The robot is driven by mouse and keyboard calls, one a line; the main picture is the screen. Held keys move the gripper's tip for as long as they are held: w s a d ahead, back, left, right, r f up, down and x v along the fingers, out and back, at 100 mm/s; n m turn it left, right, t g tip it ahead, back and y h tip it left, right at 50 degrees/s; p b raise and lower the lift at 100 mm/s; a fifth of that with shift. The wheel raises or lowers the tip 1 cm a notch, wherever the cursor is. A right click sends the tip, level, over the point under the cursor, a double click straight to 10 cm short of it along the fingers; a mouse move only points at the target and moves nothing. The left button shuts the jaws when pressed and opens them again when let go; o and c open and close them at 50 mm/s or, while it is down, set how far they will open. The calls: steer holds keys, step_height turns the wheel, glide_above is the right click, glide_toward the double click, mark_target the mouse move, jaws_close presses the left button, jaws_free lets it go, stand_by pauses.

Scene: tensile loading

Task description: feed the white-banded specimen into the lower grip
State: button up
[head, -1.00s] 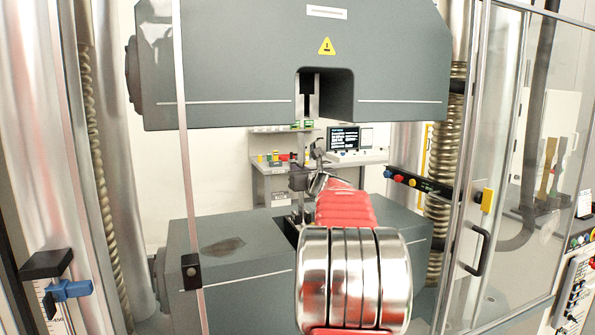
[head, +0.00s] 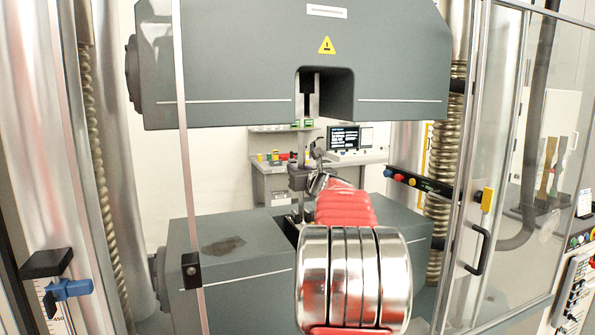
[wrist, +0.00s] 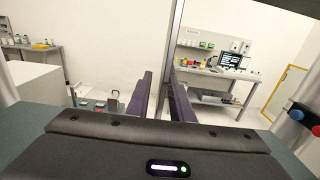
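A long grey upright bar, seemingly the specimen (head: 300,140), stands in line with the slot of the upper grip (head: 308,95). Its lower part runs down behind my gripper toward the lower grip (head: 293,226). I cannot make out a white band. My gripper (head: 299,179) is around the bar, above the lower housing. In the wrist view, the bar (wrist: 169,50) passes between my two dark fingers, with a strip of wall showing between it and the left finger, so my gripper looks open. Whether the bar's lower end sits in the lower grip is hidden.
The grey upper crosshead (head: 240,60) hangs above and the lower housing (head: 235,245) lies below my arm. A clear door with a black handle (head: 477,250) stands at the right. A bench with a monitor (head: 343,138) is behind the machine.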

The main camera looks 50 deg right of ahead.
steer(key=shift+o, duration=0.5)
steer(key=shift+f, duration=0.2)
steer(key=v, duration=1.4)
